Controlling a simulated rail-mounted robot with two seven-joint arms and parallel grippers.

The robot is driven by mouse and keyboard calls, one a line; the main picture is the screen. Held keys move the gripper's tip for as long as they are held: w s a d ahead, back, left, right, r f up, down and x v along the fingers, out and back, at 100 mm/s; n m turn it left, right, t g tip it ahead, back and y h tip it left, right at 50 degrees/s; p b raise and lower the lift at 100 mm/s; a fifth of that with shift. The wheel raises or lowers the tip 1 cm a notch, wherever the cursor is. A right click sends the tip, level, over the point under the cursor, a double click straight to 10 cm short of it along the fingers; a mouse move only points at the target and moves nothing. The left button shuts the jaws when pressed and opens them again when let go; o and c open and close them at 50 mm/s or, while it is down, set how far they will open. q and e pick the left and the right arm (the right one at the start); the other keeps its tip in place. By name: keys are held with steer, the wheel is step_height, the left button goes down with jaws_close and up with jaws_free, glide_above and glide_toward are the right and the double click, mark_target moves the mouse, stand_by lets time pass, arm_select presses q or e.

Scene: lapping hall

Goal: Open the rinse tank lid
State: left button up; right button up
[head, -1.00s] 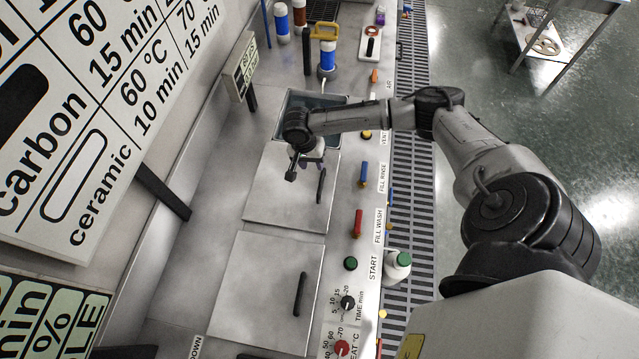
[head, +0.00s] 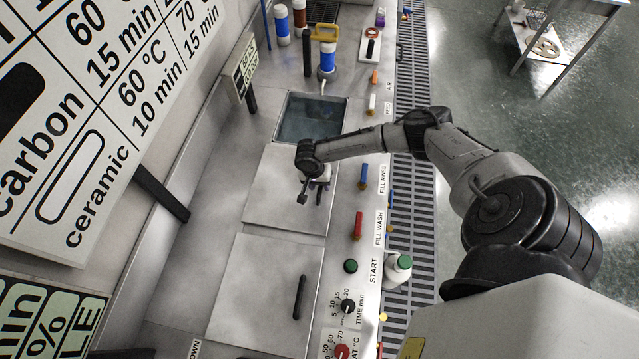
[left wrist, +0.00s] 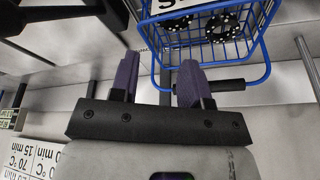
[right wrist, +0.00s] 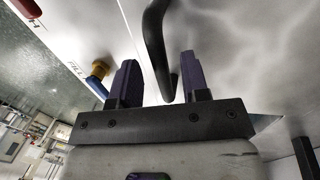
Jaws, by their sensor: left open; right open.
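The lid (head: 275,190) beside the FILL RINSE label is a flat grey metal plate, lying flat. A water-filled open tank (head: 312,118) shows just beyond its far edge. My right gripper (head: 320,186) is over the lid's right side, hiding most of its handle. In the right wrist view the dark bar handle (right wrist: 157,45) reaches down between the open purple fingers (right wrist: 160,75), with visible gaps on both sides. My left gripper (left wrist: 158,75) is open and empty in the left wrist view, and is not in the head view.
A second closed lid (head: 262,290) with a dark handle lies nearer. Valves and knobs line the right panel, with a green-capped bottle (head: 398,268) beside it. A blue wire basket (left wrist: 210,40) with black discs is just beyond the left fingers. A sign (head: 70,120) stands at left.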

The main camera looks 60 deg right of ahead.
jaws_close()
stand_by(0.3)
steer(key=shift+r, duration=0.1)
